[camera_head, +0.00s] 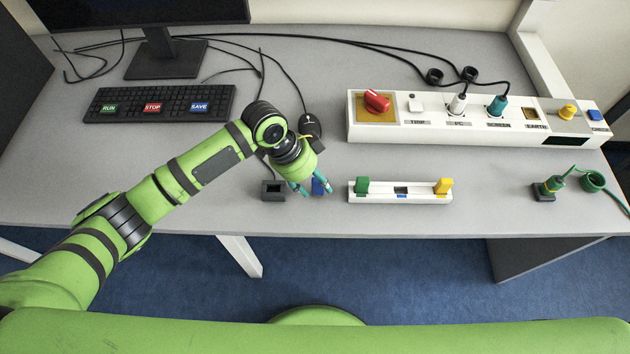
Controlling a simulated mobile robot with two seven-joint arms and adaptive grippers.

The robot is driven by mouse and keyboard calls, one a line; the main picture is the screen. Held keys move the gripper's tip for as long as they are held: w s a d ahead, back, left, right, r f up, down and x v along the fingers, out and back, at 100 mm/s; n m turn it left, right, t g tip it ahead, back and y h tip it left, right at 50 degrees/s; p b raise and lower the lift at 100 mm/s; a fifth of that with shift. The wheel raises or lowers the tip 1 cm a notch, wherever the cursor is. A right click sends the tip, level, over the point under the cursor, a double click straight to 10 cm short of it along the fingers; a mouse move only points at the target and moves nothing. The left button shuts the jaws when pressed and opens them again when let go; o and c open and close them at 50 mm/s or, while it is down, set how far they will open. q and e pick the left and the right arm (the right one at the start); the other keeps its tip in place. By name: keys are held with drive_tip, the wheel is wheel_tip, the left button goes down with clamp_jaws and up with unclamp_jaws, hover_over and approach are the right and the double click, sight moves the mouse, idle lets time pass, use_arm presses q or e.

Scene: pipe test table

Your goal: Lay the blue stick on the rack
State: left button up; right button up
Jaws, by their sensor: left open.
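The blue stick (318,187) is a small blue piece at the table's front part, just left of the rack; my gripper hides part of it. My left gripper (312,188) is open, with its teal fingertips pointing down around or right beside the blue stick; I cannot tell whether they touch it. The rack (422,198) is a low white bar to the right, with a green piece (362,186) at its left end, a yellow piece (443,186) at its right end and a dark empty slot (401,190) above a blue mark between them. My right gripper is not in view.
A dark square holder (273,190) stands left of my gripper. A mouse (310,125) and a keyboard (160,104) lie behind. A white power panel (450,133) stands behind the rack. A green plug in a dark base (545,190) is at right.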

use_arm(q)
drive_tip(key=v, duration=1.1)
drive_tip(key=shift+a, duration=0.1)
idle(0.9)
